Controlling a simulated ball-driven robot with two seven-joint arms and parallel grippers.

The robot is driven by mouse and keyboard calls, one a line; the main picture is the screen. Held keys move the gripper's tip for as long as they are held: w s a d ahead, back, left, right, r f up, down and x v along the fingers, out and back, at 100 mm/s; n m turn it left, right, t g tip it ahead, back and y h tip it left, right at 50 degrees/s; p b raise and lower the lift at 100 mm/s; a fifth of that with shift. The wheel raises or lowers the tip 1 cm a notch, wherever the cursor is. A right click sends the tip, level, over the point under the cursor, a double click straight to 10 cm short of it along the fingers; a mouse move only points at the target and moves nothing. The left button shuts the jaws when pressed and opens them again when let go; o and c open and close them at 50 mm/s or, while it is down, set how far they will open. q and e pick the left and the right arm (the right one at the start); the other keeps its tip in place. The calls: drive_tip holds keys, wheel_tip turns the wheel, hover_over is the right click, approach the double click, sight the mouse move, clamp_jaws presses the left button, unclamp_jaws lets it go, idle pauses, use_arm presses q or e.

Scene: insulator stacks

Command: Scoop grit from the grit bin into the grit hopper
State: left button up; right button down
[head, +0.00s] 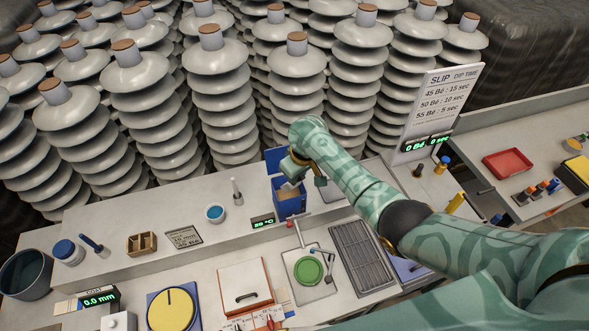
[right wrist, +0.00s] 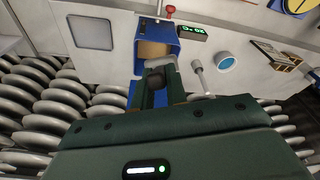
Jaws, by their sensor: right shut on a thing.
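The grit bin (head: 291,206) is a blue box with its blue lid raised, on the raised shelf in the head view. The right wrist view shows the bin (right wrist: 140,66) with tan grit (right wrist: 153,49) inside. My right gripper (head: 293,180) is at the bin's mouth. In the right wrist view my right gripper (right wrist: 154,82) is shut on a grey scoop (right wrist: 163,62), which is largely hidden by the fingers. I cannot tell whether the scoop holds grit. I cannot pick out the grit hopper for sure. My left gripper is out of view.
Tall grey insulator stacks (head: 219,95) stand close behind the shelf. A green display (head: 263,221), a cup with blue contents (head: 215,212) and an upright grey tool (head: 237,192) are left of the bin. A grooved grey tray (head: 362,257) and green disc (head: 308,269) lie in front.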

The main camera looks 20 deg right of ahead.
drive_tip(key=s+r, duration=0.2)
drive_tip(key=s, duration=0.4)
drive_tip(key=shift+s+d+r, duration=0.15)
drive_tip(key=shift+s+r, duration=0.05)
drive_tip(key=shift+s, duration=0.2)
